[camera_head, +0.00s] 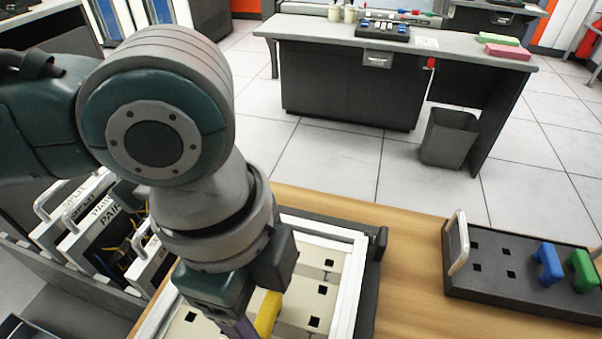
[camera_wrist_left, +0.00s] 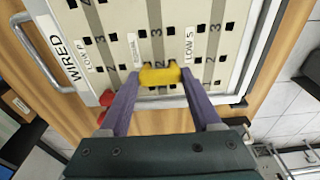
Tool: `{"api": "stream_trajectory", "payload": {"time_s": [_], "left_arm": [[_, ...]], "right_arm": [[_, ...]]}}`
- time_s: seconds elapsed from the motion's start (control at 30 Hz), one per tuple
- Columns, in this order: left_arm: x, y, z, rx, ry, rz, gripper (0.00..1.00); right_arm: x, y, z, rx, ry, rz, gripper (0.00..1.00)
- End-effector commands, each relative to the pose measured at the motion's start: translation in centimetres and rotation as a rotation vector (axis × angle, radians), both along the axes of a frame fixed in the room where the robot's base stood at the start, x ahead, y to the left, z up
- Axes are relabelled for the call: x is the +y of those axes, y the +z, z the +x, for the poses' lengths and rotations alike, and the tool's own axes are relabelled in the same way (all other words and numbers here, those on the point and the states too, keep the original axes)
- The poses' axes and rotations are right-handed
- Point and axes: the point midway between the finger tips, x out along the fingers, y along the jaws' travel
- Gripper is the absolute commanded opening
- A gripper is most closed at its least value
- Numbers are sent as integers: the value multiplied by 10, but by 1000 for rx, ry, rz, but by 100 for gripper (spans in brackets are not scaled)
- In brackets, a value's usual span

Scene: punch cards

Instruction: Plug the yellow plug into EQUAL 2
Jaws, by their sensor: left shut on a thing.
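The yellow plug (camera_head: 267,313) is held between the purple fingers of my left gripper, low over the board in the head view. In the left wrist view the yellow plug (camera_wrist_left: 160,76) spans between the tips of my left gripper (camera_wrist_left: 160,80), which is shut on it. The cream board (camera_wrist_left: 170,20) has rows of square black holes, numbers and a WIRED label. LOW S reads near the plug. A label left of the plug is too blurred to read, so I cannot tell which hole is EQUAL 2. I cannot tell whether the plug touches the board.
A black holder (camera_head: 520,282) with a blue plug (camera_head: 547,264), a green plug (camera_head: 582,270) and a pale handle stands right on the wooden table (camera_head: 412,262). Panels with handles (camera_head: 85,235) stand left. A grey desk (camera_head: 345,90) and bin (camera_head: 449,137) are beyond.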

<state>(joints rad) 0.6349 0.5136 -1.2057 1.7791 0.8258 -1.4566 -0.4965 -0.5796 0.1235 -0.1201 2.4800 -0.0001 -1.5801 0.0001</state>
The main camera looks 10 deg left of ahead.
Motion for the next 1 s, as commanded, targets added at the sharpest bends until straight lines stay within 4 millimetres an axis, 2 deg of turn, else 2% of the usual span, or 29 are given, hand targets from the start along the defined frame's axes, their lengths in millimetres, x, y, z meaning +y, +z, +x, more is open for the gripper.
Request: {"api": "stream_trajectory", "payload": {"time_s": [1.0], "left_arm": [[0,-13,0,1,0,-1,25]], "right_arm": [[1,-5,0,1,-4,5,55]]}}
